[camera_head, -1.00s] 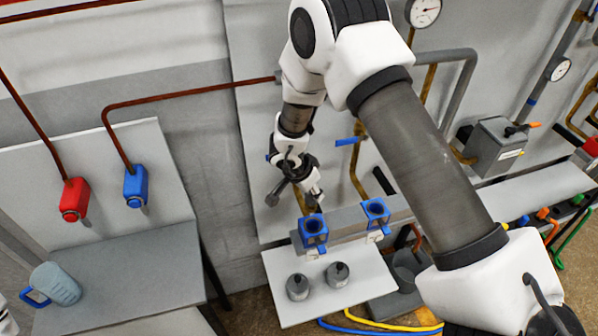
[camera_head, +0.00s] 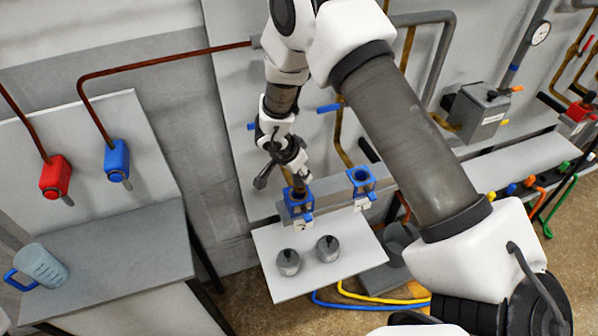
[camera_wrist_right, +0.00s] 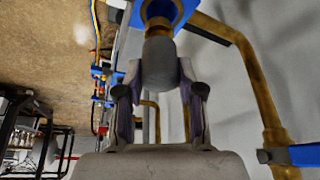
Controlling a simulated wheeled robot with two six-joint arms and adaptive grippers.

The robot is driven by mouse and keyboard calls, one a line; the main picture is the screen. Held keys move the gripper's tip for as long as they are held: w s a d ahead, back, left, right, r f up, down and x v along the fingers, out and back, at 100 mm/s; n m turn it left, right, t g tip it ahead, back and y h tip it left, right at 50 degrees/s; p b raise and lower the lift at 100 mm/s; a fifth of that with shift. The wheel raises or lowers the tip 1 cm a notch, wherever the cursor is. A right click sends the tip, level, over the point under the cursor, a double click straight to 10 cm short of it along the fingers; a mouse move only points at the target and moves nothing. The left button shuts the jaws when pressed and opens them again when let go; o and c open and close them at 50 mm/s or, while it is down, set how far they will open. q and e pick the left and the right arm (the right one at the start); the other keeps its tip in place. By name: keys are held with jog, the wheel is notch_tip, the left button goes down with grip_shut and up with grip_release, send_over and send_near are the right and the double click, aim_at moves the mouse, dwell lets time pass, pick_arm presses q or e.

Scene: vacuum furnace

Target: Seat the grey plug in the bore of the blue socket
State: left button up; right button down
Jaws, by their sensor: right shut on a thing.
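My right gripper (camera_head: 297,176) is shut on the grey plug, directly above the left one of two blue sockets (camera_head: 297,208) on a grey rail. In the right wrist view, the grey plug (camera_wrist_right: 158,62) is between the two fingers of the gripper (camera_wrist_right: 158,92). Its far end points into the opening of a blue socket (camera_wrist_right: 183,8) at the top edge. The picture does not show how deep the plug sits. The other blue socket (camera_head: 361,180) has an open dark bore. My left gripper is not in view.
Two grey knobbed cylinders (camera_head: 288,262) (camera_head: 327,249) stand on the white shelf (camera_head: 345,275) below the sockets. A blue-handled jug (camera_head: 45,266) is on the left table (camera_head: 130,240). Brass and grey pipes run up the wall panel behind the arm.

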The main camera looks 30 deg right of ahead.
aim_at(299, 185)
jog(key=shift+w+f+b, duration=0.2)
jog(key=shift+f+b, duration=0.2)
jog(key=shift+f, duration=0.1)
jog(key=shift+w+f+b, duration=0.2)
jog(key=shift+f+b, duration=0.15)
jog(key=shift+f, duration=0.15)
jog(key=shift+s+f+b, duration=0.2)
jog(key=shift+f+b, duration=0.4)
jog(key=shift+b, duration=0.4)
jog(key=shift+w+f, duration=0.1)
jog(key=shift+f, duration=0.65)
jog(key=shift+f+b, duration=0.4)
jog(key=shift+f, duration=0.05)
jog(key=shift+s, duration=0.2)
jog(key=c, duration=0.9)
grip_release()
jog(key=shift+c, duration=0.2)
jog(key=o, duration=0.3)
jog(key=shift+f, duration=0.1)
jog(key=shift+w, duration=0.15)
